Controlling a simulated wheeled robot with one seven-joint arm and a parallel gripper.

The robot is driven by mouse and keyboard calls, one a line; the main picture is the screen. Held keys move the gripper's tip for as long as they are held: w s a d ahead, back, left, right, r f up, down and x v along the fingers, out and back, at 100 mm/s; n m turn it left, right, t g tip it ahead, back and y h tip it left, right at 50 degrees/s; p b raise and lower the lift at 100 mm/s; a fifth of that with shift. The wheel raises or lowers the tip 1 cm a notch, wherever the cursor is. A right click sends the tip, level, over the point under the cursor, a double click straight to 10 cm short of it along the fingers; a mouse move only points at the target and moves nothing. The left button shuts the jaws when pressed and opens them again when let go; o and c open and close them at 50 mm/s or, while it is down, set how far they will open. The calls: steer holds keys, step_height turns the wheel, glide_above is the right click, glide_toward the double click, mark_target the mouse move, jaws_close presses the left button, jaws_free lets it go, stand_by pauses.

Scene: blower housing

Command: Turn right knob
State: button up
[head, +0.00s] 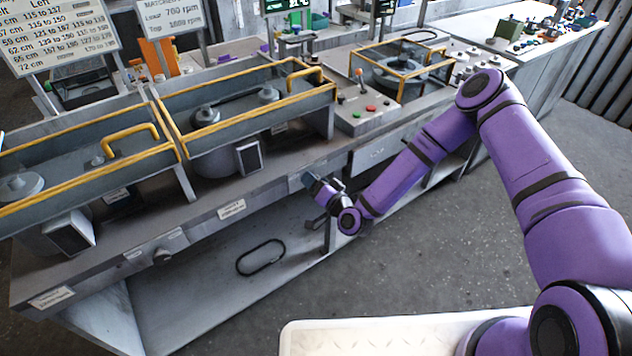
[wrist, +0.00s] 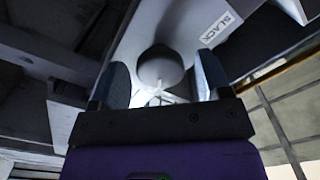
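The right knob (wrist: 160,66) is a round grey knob on the front panel of the bench, seen in the wrist view beside a label reading "SLACK" (wrist: 221,28). My gripper (wrist: 160,80) has one finger on each side of it, with a narrow gap showing on both sides. In the head view my gripper (head: 318,187) is at the bench front, right of centre, and the right knob cannot be made out there. Another knob (head: 162,256) sits on the front panel at the left, clear of my arm.
The bench (head: 285,178) carries yellow-railed guards (head: 245,75) on top. A red button (head: 370,108) and a lever stand on a panel above my gripper. A dark belt loop (head: 260,257) lies on the lower shelf. Open floor (head: 420,250) lies to the right.

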steer(key=v, duration=1)
steer(key=shift+s+d, duration=0.25)
steer(key=shift+s, duration=0.1)
steer(key=w+d+r+n+g+h, duration=0.1)
steer(key=w+d+r+n+g, duration=0.25)
steer(key=r, duration=0.25)
steer(key=w+d+r+n+g+h, duration=0.1)
steer(key=w+d+r+n+g, duration=0.25)
steer(key=r, duration=0.25)
steer(key=s+d+r+h, duration=0.2)
steer(key=d+r+h, duration=0.15)
steer(key=r, duration=0.45)
steer(key=s+d+r+h, duration=0.1)
steer(key=d+r+h, duration=0.1)
steer(key=d+r, duration=0.5)
steer(key=s+d+r+m+g+h, duration=0.1)
steer(key=s+d+r+m+h, duration=0.25)
steer(key=s+r, duration=1.05)
steer(key=s+r+g, duration=0.1)
steer(key=s+r, duration=0.2)
steer(key=s, duration=0.4)
steer(key=s+d+r+m+y, duration=0.1)
steer(key=s+r, duration=0.3)
steer(key=s, duration=0.4)
steer(key=shift+s+d+g, duration=0.25)
steer(key=shift+d+g, duration=0.1)
steer(key=shift+g, duration=0.05)
